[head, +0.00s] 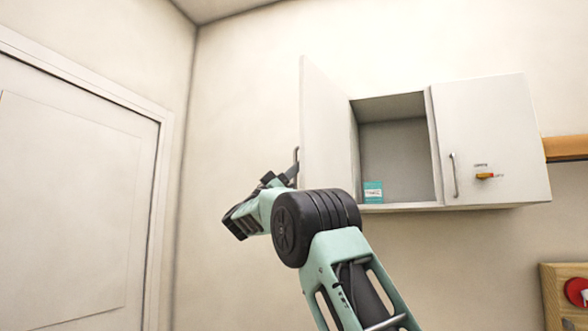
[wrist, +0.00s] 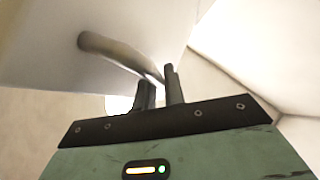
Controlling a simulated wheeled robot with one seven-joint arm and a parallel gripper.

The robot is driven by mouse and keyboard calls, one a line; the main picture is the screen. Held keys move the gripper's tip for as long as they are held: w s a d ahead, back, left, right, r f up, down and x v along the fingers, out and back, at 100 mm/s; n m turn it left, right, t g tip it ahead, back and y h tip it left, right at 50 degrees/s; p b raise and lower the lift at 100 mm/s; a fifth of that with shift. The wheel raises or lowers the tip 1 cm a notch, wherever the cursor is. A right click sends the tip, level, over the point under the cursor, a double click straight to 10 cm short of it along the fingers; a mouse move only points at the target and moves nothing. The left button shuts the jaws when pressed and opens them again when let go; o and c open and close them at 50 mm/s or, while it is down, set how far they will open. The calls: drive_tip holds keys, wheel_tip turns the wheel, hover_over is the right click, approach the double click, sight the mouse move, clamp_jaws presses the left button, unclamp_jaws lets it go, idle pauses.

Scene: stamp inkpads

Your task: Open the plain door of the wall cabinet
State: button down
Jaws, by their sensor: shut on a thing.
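The wall cabinet (head: 442,207) hangs on the wall at the right in the head view. Its left, plain door (head: 325,125) stands swung wide open, showing the inside of the left compartment. The right door (head: 490,140) is closed and has a handle and a small coloured latch. My gripper (head: 288,174) is at the plain door's handle (head: 296,158), left of the door. In the wrist view, my gripper's fingers (wrist: 160,88) are shut on the grey bar handle (wrist: 110,48), near one end of it. The fingertips are partly hidden by my arm in the head view.
A small teal box (head: 373,192) stands inside the open compartment. A wooden shelf (head: 566,148) is right of the cabinet, and a wooden board with a red item (head: 577,291) is below it. A room door (head: 75,200) is at the left. The wall between is bare.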

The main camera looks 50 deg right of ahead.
drive_tip(key=shift+w+d, duration=0.1)
idle(0.3)
drive_tip(key=c, duration=1.5)
unclamp_jaws()
drive_tip(key=shift+d, duration=0.1)
drive_tip(key=b+v, duration=0.4)
drive_tip(key=v, duration=1.3)
drive_tip(key=shift+f+b, duration=0.2)
drive_tip(key=shift+b, duration=0.2)
drive_tip(key=shift+w, duration=0.1)
